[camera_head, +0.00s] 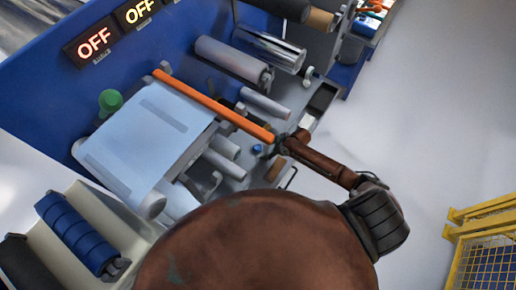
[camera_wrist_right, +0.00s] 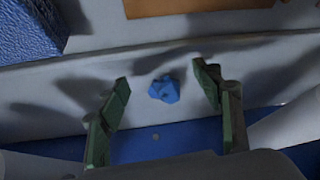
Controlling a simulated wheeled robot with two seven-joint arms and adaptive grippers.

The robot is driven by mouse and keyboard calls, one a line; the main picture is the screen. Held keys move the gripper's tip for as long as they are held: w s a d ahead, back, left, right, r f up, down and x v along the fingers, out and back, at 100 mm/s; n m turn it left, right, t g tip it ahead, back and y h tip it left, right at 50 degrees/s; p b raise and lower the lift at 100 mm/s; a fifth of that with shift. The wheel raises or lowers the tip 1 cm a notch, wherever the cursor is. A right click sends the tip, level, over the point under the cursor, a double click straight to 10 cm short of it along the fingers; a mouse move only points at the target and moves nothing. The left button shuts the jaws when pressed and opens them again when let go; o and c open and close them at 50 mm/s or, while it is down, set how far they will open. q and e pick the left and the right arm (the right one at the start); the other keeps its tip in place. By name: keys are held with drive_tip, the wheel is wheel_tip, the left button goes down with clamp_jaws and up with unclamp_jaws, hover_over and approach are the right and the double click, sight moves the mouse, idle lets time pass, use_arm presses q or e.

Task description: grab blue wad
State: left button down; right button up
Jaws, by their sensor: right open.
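The blue wad (camera_wrist_right: 164,89) is a small crumpled lump in the right wrist view. It lies on a pale grey surface close to a blue edge. It also shows as a small blue spot in the head view (camera_head: 257,149), just left of my right gripper (camera_head: 283,144). In the right wrist view the green fingers of my right gripper (camera_wrist_right: 160,72) are spread apart, with the wad in the picture between them. I see no contact between fingers and wad. How far the wad is from the fingers in depth I cannot tell. My left gripper is not in view.
A film roller machine (camera_head: 150,135) with a sheet of light blue film fills the left. An orange bar (camera_head: 215,105) runs close to my right gripper. Several grey rollers (camera_head: 232,58) surround the spot. Yellow fencing (camera_head: 485,235) stands at right; the pale floor (camera_head: 410,110) is clear.

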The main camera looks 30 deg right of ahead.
sight(259, 147)
drive_tip(key=shift+w+a+f, duration=0.3)
drive_tip(key=shift+w+a, duration=0.65)
drive_tip(key=shift+w, duration=0.05)
drive_tip(key=shift+w+a+f, duration=0.25)
drive_tip(key=shift+w+a, duration=0.65)
drive_tip(key=shift+w, duration=0.1)
drive_tip(key=shift+c, duration=0.6)
drive_tip(key=c, duration=0.8)
